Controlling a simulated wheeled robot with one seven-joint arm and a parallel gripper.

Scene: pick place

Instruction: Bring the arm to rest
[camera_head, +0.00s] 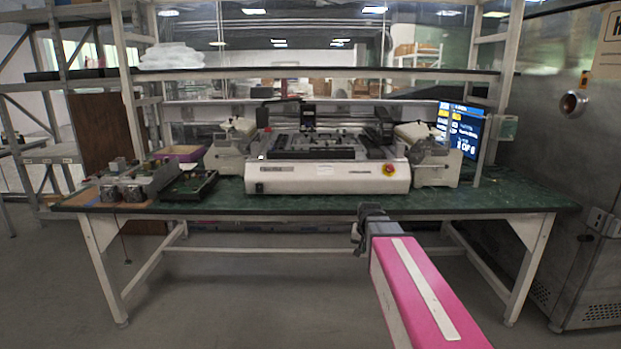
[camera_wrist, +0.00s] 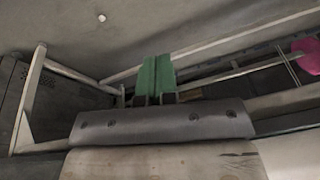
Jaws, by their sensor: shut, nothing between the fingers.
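My gripper (camera_wrist: 155,72) shows in the wrist view as two green fingers side by side, standing out from a grey body. The fingers are together with nothing between them. In the head view my pink and white arm reaches in from the lower right, and its dark end appears in front of the bench's front edge. The fingers cannot be made out clearly in that view. The green-topped bench (camera_head: 300,208) stands ahead of the arm.
A white machine (camera_head: 330,178) fills the middle of the bench. Electronic units (camera_head: 133,183) and a dark tray (camera_head: 190,187) sit at the left, a lit monitor (camera_head: 466,130) at the right. A metal cabinet (camera_head: 560,170) stands at the right. Open floor (camera_head: 230,290) lies in front.

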